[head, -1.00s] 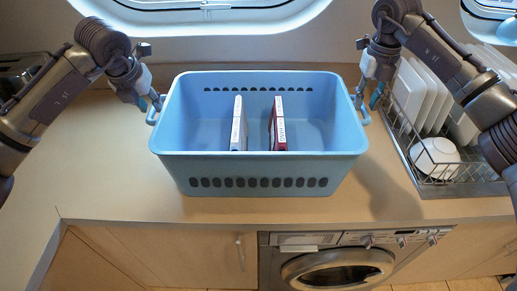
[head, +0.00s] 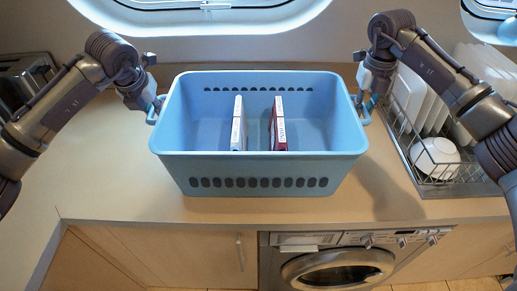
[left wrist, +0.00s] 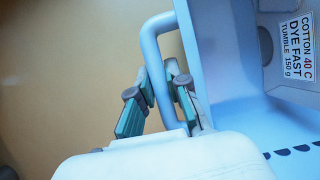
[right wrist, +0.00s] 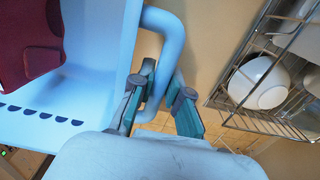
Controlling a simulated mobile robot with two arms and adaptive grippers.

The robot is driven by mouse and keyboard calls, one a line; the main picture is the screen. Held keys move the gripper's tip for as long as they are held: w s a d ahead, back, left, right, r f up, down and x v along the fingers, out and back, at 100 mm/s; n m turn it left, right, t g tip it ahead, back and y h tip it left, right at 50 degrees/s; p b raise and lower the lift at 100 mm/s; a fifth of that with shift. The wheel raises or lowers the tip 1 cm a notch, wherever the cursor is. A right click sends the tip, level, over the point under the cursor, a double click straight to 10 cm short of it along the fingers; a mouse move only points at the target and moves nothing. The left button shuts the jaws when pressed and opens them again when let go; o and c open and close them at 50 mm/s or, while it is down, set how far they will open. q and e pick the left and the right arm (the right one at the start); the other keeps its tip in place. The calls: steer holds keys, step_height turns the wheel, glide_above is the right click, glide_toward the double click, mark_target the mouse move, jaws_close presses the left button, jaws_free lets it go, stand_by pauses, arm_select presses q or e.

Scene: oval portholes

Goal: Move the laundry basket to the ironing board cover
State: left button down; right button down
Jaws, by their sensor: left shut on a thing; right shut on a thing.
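The light blue laundry basket (head: 260,170) stands upright on the counter in the head view. It holds a white item (head: 238,125) and a dark red item (head: 278,125). The red item shows in the right wrist view (right wrist: 30,45); a printed cotton care label (left wrist: 294,48) shows in the left wrist view. My left gripper (head: 156,106) is shut on the basket's left handle (left wrist: 155,60). My right gripper (head: 364,104) is shut on its right handle (right wrist: 165,35). I see no ironing board cover in these frames.
A wire dish rack (head: 425,170) with white plates (head: 410,92) and a white bowl (head: 437,158) stands close on the right. A toaster-like appliance (head: 25,75) is at the far left. The counter (head: 110,185) is clear left of the basket. A washing machine (head: 340,268) is below.

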arm_select(q)
steer(key=shift+r, duration=0.2)
arm_select(e)
steer(key=shift+w+r, duration=0.1)
steer(key=shift+r, duration=0.05)
